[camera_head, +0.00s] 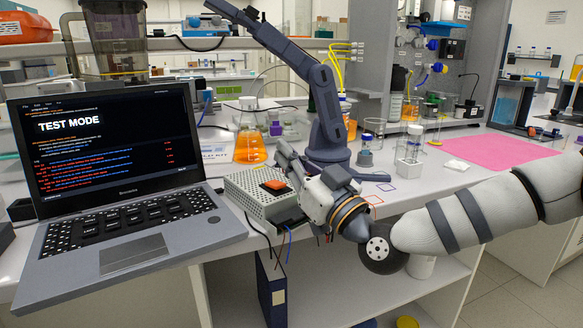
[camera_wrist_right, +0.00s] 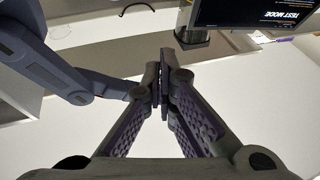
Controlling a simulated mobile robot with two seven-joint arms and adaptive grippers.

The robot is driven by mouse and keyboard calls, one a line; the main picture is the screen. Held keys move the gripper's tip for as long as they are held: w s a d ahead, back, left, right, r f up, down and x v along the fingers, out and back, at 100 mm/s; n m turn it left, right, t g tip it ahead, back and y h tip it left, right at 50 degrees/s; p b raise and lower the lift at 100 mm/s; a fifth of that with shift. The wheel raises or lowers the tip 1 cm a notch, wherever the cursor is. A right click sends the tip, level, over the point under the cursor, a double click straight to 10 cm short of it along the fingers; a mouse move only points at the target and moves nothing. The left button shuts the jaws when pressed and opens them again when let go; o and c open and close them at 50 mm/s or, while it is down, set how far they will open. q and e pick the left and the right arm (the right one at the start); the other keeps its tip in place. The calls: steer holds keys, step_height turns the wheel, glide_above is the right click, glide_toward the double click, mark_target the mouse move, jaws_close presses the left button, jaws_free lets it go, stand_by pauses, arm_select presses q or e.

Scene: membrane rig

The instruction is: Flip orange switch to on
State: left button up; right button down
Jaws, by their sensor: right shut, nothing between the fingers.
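The orange switch (camera_head: 273,185) sits on top of a light perforated metal box (camera_head: 249,203) near the bench's front edge, right of the laptop. I cannot tell its on or off position. My right gripper (camera_head: 284,154) is beside the box, with its fingers just behind and right of the switch. It appears apart from the switch, though contact is hard to judge. In the right wrist view its fingers (camera_wrist_right: 161,78) are shut with nothing between them, and the switch does not show there. My left gripper is not in view.
An open laptop (camera_head: 118,165) reading "TEST MODE" stands left of the box. A blue-grey tabletop arm (camera_head: 325,110) rises behind my gripper. A flask of orange liquid (camera_head: 249,145) stands behind the box. Wires hang over the front edge. A pink mat (camera_head: 495,150) lies at right.

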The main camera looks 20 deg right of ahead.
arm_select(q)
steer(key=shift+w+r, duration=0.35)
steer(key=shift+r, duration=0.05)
arm_select(e)
steer(key=v, duration=0.9)
steer(key=shift+s+d, duration=0.15)
steer(key=shift+s, duration=0.2)
steer(key=shift+r, duration=0.15)
